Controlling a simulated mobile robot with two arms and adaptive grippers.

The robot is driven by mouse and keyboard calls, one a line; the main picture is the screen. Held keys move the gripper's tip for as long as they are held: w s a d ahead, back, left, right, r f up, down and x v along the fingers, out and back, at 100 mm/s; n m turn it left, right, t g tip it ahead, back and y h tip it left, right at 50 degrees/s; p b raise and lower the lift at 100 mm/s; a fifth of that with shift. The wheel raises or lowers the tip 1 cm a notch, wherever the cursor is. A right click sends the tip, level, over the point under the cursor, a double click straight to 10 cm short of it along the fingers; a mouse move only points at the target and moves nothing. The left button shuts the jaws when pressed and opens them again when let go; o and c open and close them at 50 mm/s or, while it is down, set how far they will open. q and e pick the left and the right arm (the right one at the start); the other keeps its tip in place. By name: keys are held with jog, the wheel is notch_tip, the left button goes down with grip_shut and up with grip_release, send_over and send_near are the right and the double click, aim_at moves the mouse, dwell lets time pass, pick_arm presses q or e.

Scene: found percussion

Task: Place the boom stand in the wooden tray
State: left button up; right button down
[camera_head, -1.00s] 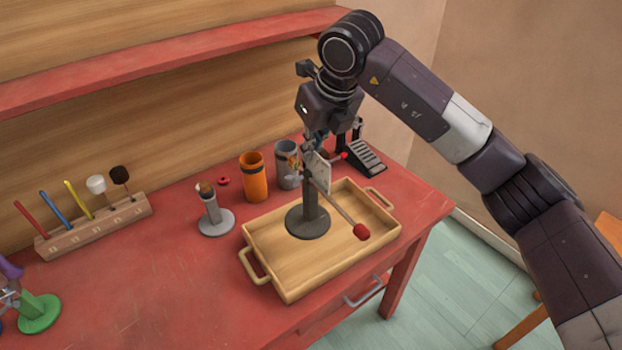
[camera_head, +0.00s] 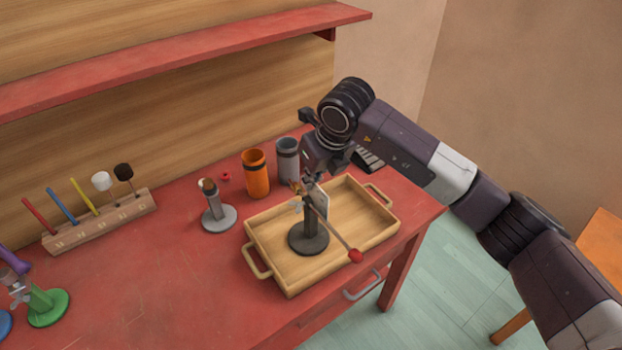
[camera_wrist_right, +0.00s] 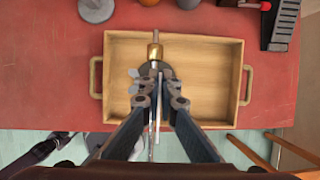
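The boom stand (camera_head: 310,238) has a round dark base, a short post and a thin slanted boom with a red tip. It is upright inside the outline of the wooden tray (camera_head: 268,257), left of its middle. Its base looks on or just above the tray floor; I cannot tell if they touch. My right gripper (camera_head: 314,186) is shut on the upper part of the stand.
Behind the tray stand an orange cup (camera_head: 256,176) and a grey cup (camera_head: 287,160). A small grey-based stand (camera_head: 218,216) is left of the tray. A wooden rack (camera_head: 98,222) of mallets and a green-based stand (camera_head: 46,308) are farther left. The tray's right half is clear.

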jog(key=c, duration=2.2)
grip_release()
jog(key=shift+o, duration=0.2)
jog(key=b+v, duration=0.2)
jog(key=v, duration=0.9)
jog(key=shift+b, duration=0.35)
jog(key=shift+s+d+r, duration=0.1)
jog(key=shift+s+r, duration=0.05)
jog(key=shift+r, duration=0.45)
